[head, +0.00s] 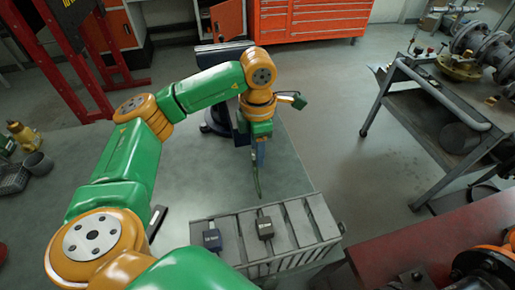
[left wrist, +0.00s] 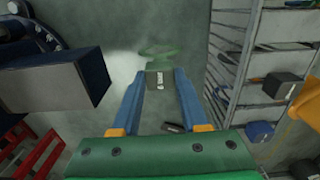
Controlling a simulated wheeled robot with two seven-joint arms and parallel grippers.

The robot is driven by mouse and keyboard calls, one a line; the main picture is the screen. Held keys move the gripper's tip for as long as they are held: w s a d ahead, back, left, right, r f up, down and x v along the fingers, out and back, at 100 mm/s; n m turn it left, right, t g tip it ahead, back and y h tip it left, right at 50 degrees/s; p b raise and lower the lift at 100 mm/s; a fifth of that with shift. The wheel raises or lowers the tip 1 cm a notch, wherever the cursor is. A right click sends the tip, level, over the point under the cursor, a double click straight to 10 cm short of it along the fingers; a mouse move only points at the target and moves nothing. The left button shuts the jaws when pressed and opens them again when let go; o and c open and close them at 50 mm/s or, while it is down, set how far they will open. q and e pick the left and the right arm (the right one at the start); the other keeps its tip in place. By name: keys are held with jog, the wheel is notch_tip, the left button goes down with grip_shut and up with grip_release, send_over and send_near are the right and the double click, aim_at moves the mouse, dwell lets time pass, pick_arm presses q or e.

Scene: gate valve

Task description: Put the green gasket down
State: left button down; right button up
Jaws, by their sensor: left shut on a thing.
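The green gasket (left wrist: 158,50) is a thin ring showing just beyond that block. In the head view the gasket (head: 256,180) shows edge-on as a thin green strip hanging below the fingers. Whether its lower edge touches the surface, I cannot tell. My right gripper is not in view.
A grey slotted rack (head: 316,222) stands in front of the gripper, holding a blue-grey block (head: 212,240) and a dark grey block (head: 265,229). Some slots look empty. A red table (head: 430,240) is at the lower right and a metal cart (head: 425,95) at the right.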

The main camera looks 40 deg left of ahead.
pick_arm(q)
jog(key=shift+f, duration=0.25)
jog(key=shift+c, duration=2.1)
grip_release()
jog(key=shift+r, duration=0.2)
notch_tip(320, 180, up, 12)
jog(key=p, duration=0.2)
jog(key=shift+p, duration=0.3)
